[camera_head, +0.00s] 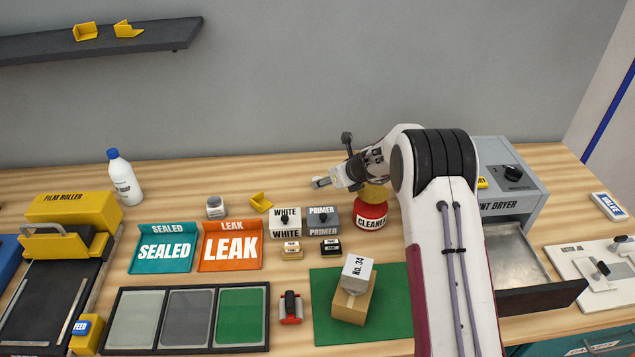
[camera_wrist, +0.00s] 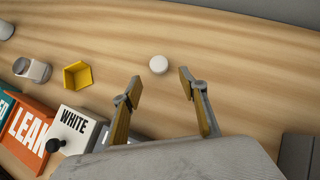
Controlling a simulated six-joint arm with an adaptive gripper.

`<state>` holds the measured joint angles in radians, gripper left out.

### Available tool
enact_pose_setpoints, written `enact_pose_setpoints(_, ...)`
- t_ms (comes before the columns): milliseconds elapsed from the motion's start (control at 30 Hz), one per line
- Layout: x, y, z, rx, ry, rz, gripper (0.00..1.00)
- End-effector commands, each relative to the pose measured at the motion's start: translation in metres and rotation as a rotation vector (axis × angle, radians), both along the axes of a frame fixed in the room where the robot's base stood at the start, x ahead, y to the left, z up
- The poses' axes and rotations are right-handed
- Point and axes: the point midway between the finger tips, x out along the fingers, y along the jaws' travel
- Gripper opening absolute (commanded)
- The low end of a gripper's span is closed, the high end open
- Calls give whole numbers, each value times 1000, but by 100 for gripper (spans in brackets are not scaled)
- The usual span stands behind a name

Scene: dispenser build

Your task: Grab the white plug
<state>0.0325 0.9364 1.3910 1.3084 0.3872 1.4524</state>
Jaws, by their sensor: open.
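A small round white plug (camera_wrist: 158,64) lies on the wooden bench in the wrist view. My gripper (camera_wrist: 160,80) is open, with one finger on each side and a wide gap between them. In the picture the plug sits just beyond the fingertips, roughly centred between them, with nothing held. In the head view my gripper (camera_head: 320,182) reaches left over the bench behind the white and primer boxes. I cannot clearly tell the plug from the fingertips there.
The WHITE box (camera_head: 286,221) and PRIMER box (camera_head: 321,219) stand in front of my gripper. A red cleaner container (camera_head: 370,214) is close to its right. A yellow angled piece (camera_head: 261,202) and a small jar (camera_head: 216,207) stand left. Bare bench surrounds the plug.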

Motion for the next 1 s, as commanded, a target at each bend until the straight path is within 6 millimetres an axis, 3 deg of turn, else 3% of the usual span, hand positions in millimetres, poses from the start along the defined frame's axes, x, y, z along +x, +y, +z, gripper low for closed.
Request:
enact_pose_setpoints(467, 3, 2, -4, -1, 1, 1, 43)
enact_pose_setpoints(1000, 29, 16, -34, -1, 0, 1, 43)
